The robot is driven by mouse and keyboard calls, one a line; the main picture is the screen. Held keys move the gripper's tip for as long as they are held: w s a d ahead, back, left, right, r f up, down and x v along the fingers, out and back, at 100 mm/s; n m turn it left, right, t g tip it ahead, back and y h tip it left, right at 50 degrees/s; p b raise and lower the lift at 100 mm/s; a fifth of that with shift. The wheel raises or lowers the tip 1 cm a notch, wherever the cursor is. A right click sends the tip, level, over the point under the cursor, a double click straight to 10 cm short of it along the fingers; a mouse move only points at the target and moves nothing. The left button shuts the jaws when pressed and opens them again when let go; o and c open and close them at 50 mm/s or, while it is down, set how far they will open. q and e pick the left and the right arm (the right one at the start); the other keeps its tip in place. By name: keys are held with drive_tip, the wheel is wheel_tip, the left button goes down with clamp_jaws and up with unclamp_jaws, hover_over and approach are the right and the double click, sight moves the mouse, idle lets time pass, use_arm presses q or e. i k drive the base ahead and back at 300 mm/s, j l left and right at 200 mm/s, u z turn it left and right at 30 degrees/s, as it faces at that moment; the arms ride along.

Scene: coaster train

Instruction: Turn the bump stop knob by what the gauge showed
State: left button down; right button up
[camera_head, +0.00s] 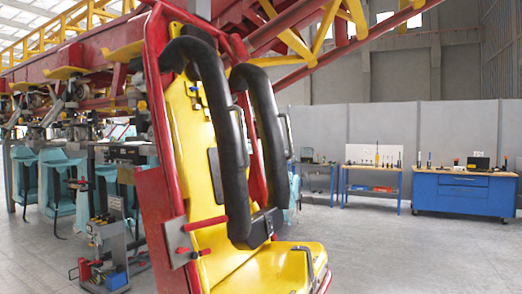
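A yellow coaster seat (207,170) in a red frame (160,110) stands close in the middle of the head view. Two curved black restraint bars (268,125) come down over it. Low on the seat's left side is a grey plate (178,238) with a red rod (205,223) sticking out to the right and small dark fittings. I cannot tell whether any of these is the bump stop knob. No gauge can be made out. Neither of my grippers shows in this view.
A tool cart (108,240) stands on the floor at left, near teal seats (60,180) under the red track. The grey floor (420,255) at right is clear.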

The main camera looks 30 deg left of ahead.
sight(181, 250)
drive_tip(key=u, duration=1.45)
